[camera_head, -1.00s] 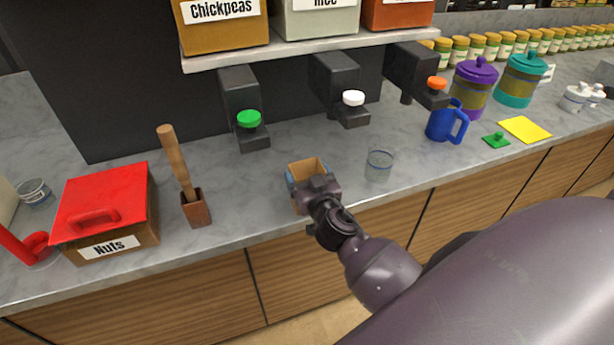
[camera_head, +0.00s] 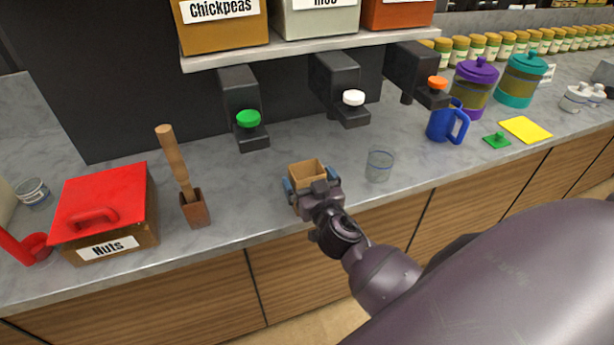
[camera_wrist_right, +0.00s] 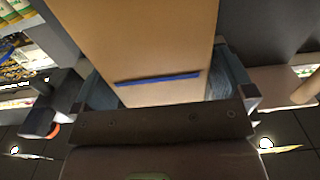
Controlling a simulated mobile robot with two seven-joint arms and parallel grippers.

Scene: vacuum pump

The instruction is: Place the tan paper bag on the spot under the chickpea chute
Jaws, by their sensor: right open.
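The tan paper bag (camera_head: 307,171) stands upright with its open top up on the counter, right of and nearer me than the chickpea chute (camera_head: 240,95). That chute has a green knob (camera_head: 248,119) and sits below the Chickpeas bin (camera_head: 220,22). The counter spot under it is bare. My right gripper (camera_head: 310,180) is open, with its blue-grey fingers on either side of the bag. In the right wrist view the bag (camera_wrist_right: 140,45) fills the space between the fingers (camera_wrist_right: 165,85); contact is unclear. My left gripper is not in view.
A clear glass (camera_head: 379,166) stands just right of the bag. A wooden tool in a small holder (camera_head: 195,208) and a red-lidded Nuts box (camera_head: 105,210) are at left. Two other chutes with white (camera_head: 353,97) and orange (camera_head: 437,83) knobs hang at right. Counter between holder and bag is clear.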

